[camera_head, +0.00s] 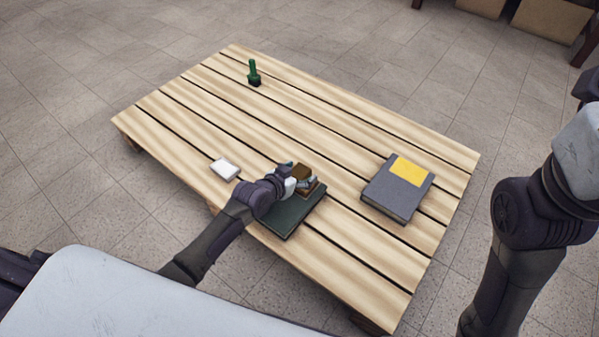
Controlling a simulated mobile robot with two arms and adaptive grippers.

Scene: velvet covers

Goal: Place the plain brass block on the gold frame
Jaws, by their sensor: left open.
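A brown-gold block (304,173), which looks like the brass block, sits on the dark green flat book-like item (291,222) on the slatted table. My left gripper (301,184) is open and right at the block, partly hiding it. I cannot tell whether the fingers touch it. A yellow rectangle (411,170) lies on the cover of a grey book-like item (394,197) to the right. It may be the gold frame, but no frame outline is clear. My right arm shows at the right edge; its gripper is not in view.
The low wooden table (310,133) has gaps between its slats. A white square item (225,169) lies left of my left gripper. A green upright item with a dark base (254,74) stands at the far left. The table's middle and far side are clear.

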